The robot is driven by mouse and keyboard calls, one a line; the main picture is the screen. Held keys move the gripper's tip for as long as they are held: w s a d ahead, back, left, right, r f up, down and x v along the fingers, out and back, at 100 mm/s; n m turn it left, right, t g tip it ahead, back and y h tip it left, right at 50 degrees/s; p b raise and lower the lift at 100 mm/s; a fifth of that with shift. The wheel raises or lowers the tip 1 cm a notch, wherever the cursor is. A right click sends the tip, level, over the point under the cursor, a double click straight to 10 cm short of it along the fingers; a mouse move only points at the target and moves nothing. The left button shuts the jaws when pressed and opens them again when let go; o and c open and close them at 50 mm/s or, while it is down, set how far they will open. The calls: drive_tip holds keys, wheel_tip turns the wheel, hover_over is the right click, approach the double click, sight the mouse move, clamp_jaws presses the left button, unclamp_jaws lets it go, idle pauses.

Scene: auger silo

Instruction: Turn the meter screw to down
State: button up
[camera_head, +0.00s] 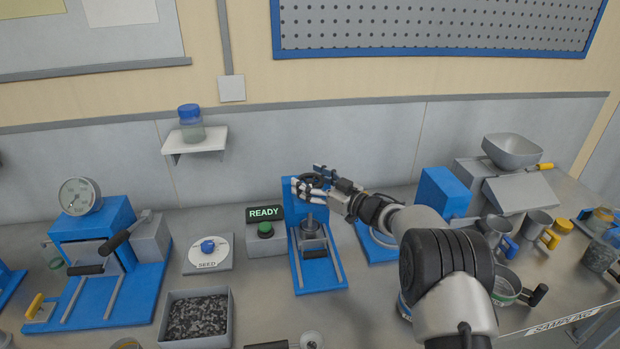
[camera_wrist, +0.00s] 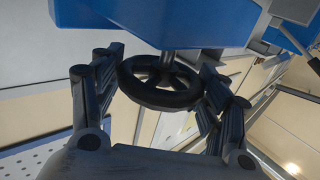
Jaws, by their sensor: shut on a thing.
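The meter screw's black handwheel (camera_head: 310,180) sits at the top of a blue stand (camera_head: 293,214) near the back of the bench. In the wrist view the wheel (camera_wrist: 160,98) is a dark ring on a short shaft below a blue block (camera_wrist: 165,22). My gripper (camera_head: 316,184) reaches in from the right, and in the wrist view its fingers (camera_wrist: 160,78) flank the wheel on both sides, shut on its rim. Below, a grey cylinder (camera_head: 310,227) stands between the rails of the stand. My fingers partly hide the wheel in the head view.
Left of the stand are a green button (camera_head: 265,230) under a READY sign (camera_head: 264,213) and a SEED plate (camera_head: 208,256) with a blue knob. A tray of dark granules (camera_head: 198,314) is in front. A blue-lidded jar (camera_head: 191,123) stands on a wall shelf.

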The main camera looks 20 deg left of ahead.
drive_tip(key=shift+r, duration=0.15)
drive_tip(key=o, duration=1.1)
drive_tip(key=v, duration=1.2)
drive_tip(key=shift+w, duration=0.1)
